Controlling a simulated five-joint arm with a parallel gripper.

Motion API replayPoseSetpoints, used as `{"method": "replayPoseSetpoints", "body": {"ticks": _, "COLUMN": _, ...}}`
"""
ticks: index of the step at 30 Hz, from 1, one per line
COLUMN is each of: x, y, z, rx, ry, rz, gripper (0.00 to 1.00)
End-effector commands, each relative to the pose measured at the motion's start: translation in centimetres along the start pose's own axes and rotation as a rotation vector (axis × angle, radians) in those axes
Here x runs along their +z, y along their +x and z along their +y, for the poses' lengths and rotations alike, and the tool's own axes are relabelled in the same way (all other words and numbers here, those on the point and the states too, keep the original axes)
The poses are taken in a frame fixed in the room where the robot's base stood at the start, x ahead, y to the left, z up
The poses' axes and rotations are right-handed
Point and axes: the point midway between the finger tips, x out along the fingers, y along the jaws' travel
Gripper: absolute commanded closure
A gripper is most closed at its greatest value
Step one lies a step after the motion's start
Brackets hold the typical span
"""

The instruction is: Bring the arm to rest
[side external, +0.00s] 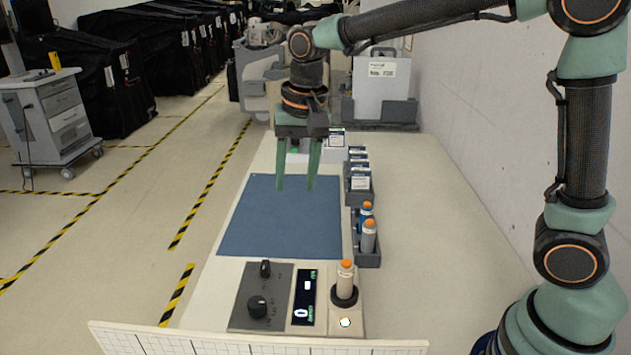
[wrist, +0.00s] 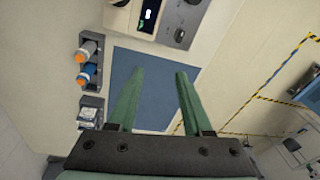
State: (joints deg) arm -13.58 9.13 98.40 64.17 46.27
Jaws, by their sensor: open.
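My gripper (side external: 295,186) hangs above the far part of the blue mat (side external: 270,232), its two green fingers pointing down. The fingers are apart with nothing between them. In the wrist view my gripper (wrist: 153,82) is also open and empty, with the blue mat (wrist: 153,88) beyond the fingers. My arm reaches in from the right and bends down at the wrist. The height of the fingertips above the mat is hard to tell.
A device with knobs and a display (side external: 304,297) stands at the near end, with an orange-capped tube (side external: 345,279) upright in it. Racks along the right hold two more tubes (side external: 369,236) and several labelled boxes (side external: 360,178). A grey cart (side external: 54,118) stands on the floor.

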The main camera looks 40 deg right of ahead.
Motion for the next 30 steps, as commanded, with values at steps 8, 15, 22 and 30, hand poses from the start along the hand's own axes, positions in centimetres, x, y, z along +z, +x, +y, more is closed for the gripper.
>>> {"method": "replayPoseSetpoints", "body": {"ticks": 8, "x": 1.5, "y": -3.9, "z": 6.8, "rx": -0.07, "ry": -0.221, "rz": 0.128, "gripper": 0.5}}
{"method": "replayPoseSetpoints", "body": {"ticks": 15, "x": 3.7, "y": -4.6, "z": 12.0, "rx": -0.086, "ry": -0.415, "rz": 0.252, "gripper": 0.5}}
{"method": "replayPoseSetpoints", "body": {"ticks": 22, "x": 5.2, "y": -4.0, "z": 14.9, "rx": -0.074, "ry": -0.542, "rz": 0.334, "gripper": 0.5}}
{"method": "replayPoseSetpoints", "body": {"ticks": 30, "x": 5.6, "y": -4.4, "z": 14.3, "rx": -0.048, "ry": -0.68, "rz": 0.286, "gripper": 0.0}}
